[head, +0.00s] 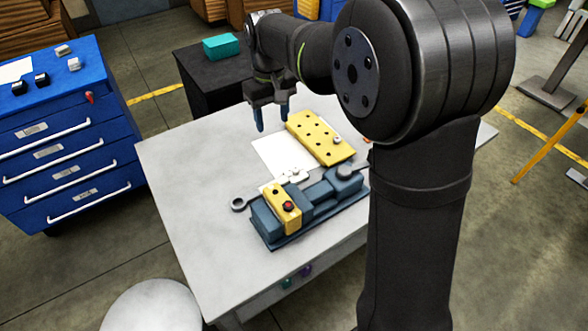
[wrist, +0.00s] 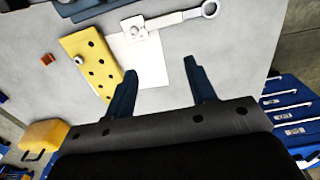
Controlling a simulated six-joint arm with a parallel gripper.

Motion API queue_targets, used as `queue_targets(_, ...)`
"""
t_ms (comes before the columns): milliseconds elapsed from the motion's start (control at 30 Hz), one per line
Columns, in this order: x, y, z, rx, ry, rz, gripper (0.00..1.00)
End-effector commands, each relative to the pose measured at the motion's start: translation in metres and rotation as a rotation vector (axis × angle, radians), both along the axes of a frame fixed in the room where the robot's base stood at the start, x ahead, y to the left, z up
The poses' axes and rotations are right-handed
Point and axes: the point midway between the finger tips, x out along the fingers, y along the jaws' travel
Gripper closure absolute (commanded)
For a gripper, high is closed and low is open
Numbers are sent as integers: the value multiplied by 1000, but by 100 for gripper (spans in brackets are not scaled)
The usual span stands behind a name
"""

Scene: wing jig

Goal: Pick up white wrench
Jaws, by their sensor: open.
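A light grey-white wrench (head: 239,203) lies on the table beside the blue vise, its ring end to the left. Its shaft runs toward a small white piece (head: 295,175) at the edge of the paper; I cannot tell where the wrench ends there. In the wrist view, the wrench (wrist: 209,9) is at the top, ring end at right. My gripper (head: 272,118) is open and empty, fingers pointing down, above the far part of the table and apart from the wrench. Its two fingers (wrist: 160,70) show spread in the wrist view.
The blue vise (head: 318,198) with a yellow block (head: 281,205) stands close beside the wrench. A yellow plate with holes (head: 320,138) lies by white paper (head: 272,152). The table's left part (head: 185,170) is clear. A blue drawer cabinet (head: 65,130) stands left.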

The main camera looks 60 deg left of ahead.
Motion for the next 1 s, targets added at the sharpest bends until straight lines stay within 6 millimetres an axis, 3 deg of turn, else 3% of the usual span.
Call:
queue_targets(167,1,0,-6,-1,0,-127,49)
queue_targets(800,10,-1,-56,-2,-1,-1382,49)
queue_targets(1000,11,-1,-63,0,0,-1550,49)
